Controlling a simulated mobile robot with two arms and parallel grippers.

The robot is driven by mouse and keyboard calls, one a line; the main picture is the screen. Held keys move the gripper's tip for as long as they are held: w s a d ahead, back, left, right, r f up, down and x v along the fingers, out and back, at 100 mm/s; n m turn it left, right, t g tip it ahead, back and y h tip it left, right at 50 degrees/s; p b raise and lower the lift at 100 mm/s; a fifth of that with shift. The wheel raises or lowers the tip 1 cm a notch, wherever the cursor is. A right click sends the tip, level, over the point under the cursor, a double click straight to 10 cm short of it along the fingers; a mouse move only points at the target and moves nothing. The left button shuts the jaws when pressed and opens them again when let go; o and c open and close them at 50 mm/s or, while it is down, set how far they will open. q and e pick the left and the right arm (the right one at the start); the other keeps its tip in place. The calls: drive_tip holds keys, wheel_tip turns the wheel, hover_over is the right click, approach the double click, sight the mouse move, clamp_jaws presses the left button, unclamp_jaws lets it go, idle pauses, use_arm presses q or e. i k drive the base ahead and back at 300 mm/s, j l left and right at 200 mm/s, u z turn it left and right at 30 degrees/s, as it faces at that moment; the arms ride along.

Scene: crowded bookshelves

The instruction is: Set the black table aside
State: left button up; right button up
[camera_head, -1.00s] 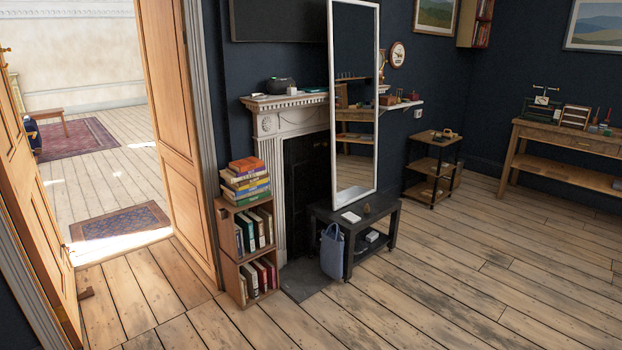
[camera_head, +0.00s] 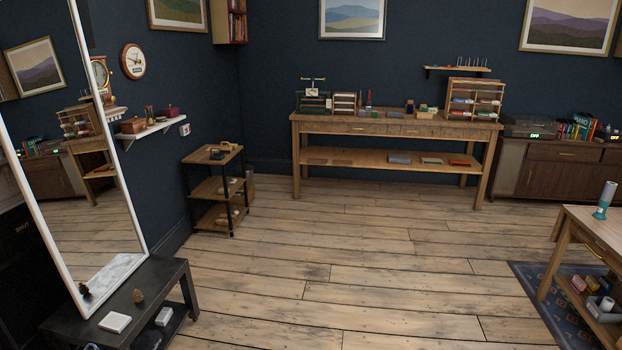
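The black table (camera_head: 165,282) is low and dark, at the lower left in the head view, with its left end cut off by the picture edge. A tall white-framed mirror (camera_head: 108,185) stands on or right behind its top. A small white square item (camera_head: 115,322) and a brown pine cone-like object (camera_head: 138,296) lie on the top. Another small dark item (camera_head: 84,289) sits by the mirror's foot. A white box (camera_head: 164,316) is on the lower shelf. Neither of my grippers is in view.
A three-tier wooden shelf stand (camera_head: 213,188) is by the left wall. A long wooden workbench (camera_head: 395,128) stands at the back. A wooden table (camera_head: 595,228) on a blue rug (camera_head: 560,312) is at right, before a sideboard (camera_head: 560,172). The middle floor (camera_head: 370,260) is clear.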

sight(154, 277)
drive_tip(key=i+u, duration=0.2)
drive_tip(key=i, duration=0.3)
drive_tip(key=i+u, duration=0.2)
drive_tip(key=i, duration=0.3)
drive_tip(key=i+l+u, duration=0.25)
drive_tip(key=i, duration=0.2)
drive_tip(key=i+l+u, duration=0.2)
drive_tip(key=i, duration=0.3)
